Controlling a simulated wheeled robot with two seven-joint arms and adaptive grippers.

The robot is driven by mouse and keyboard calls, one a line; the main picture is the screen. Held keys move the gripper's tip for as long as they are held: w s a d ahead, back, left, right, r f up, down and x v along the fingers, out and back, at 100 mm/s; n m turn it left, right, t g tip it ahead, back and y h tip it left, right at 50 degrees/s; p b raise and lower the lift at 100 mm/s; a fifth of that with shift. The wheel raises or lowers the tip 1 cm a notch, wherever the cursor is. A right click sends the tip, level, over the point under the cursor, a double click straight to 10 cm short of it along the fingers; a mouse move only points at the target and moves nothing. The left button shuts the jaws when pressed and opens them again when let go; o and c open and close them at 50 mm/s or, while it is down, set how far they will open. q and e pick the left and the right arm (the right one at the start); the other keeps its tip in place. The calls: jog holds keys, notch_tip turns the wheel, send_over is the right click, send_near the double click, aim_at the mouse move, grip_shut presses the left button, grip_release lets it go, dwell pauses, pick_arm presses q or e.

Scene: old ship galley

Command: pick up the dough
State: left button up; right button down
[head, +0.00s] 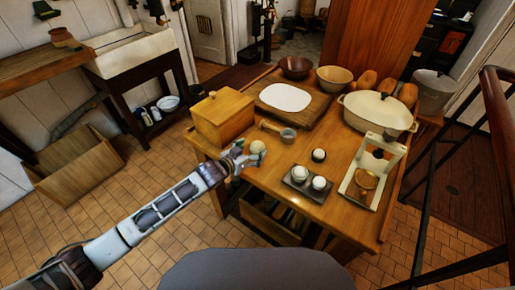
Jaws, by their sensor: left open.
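A small pale, round ball (257,147) that looks like the dough lies near the left edge of the wooden table (300,150). My left gripper (253,154) is at the table's near left edge, open, with its fingers close in front of the ball. The fingers partly cover the ball's lower side. I cannot tell whether they touch it. My right gripper is not in view.
A wooden box (222,118) stands just behind the ball, with a wooden-handled scoop (286,134) to its right. A dark tray (300,188) with two small jars, a cream pot (378,112) and a white oval (285,97) on a board occupy the table.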

aim_at(254, 149)
pick_arm(q)
jog(key=shift+x, duration=1.7)
jog(key=shift+c, duration=0.3)
jog(key=c, duration=1.1)
jog(key=shift+o, duration=0.2)
jog(key=shift+r, duration=0.1)
jog(key=shift+r, duration=4.95)
